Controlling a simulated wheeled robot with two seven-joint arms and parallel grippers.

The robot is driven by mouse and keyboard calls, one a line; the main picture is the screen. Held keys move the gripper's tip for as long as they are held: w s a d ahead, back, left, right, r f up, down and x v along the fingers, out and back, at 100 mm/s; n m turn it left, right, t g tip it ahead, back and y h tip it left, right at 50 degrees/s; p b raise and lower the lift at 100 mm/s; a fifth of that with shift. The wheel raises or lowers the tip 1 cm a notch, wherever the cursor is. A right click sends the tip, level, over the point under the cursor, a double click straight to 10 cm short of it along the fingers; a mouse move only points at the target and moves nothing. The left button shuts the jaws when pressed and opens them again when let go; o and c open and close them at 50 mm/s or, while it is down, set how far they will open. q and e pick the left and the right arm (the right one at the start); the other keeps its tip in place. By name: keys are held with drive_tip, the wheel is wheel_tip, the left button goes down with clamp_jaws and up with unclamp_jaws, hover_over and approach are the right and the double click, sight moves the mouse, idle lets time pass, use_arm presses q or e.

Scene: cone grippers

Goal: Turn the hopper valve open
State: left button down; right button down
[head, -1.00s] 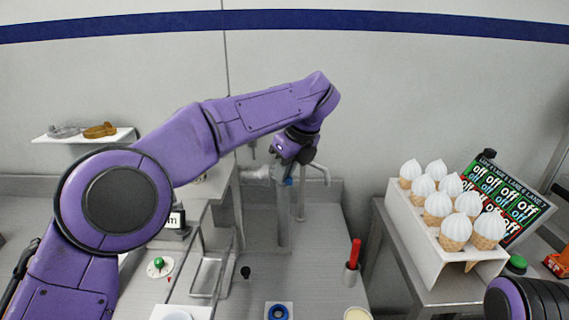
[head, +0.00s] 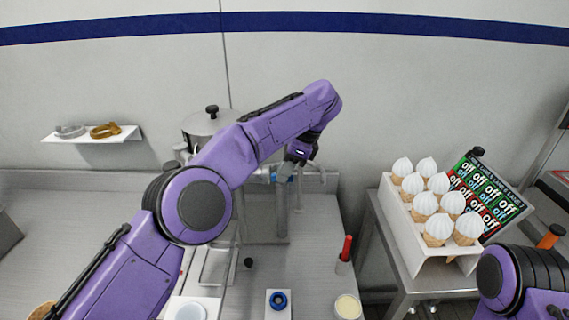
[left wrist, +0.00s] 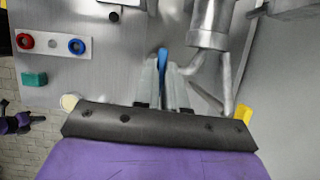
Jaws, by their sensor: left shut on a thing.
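The hopper (head: 203,124) is a metal drum with a black-knobbed lid, partly hidden behind my left arm in the head view. Its blue valve handle (head: 284,174) is at the pipework right of the drum. In the left wrist view the blue handle (left wrist: 163,57) shows as a narrow strip between my fingertips, beside a metal pipe (left wrist: 208,38). My left gripper (head: 290,166) is shut on the handle; its two grey fingers (left wrist: 163,75) flank it closely. The handle's exact angle is hard to tell. My right gripper is out of view; only part of that arm shows lower right.
A white rack (head: 418,238) of topped cones stands at the right, before a lane board (head: 490,197) reading "off". A red-handled tool (head: 345,252) stands in a holder on the counter. A blue ring (head: 279,300) sits at the front. A wall shelf (head: 92,136) is at left.

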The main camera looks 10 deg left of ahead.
use_arm(q)
drive_tip(key=shift+r, duration=0.1)
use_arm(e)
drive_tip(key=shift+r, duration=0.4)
use_arm(q)
drive_tip(key=shift+n, duration=0.3)
drive_tip(key=c, duration=1.2)
unclamp_jaws()
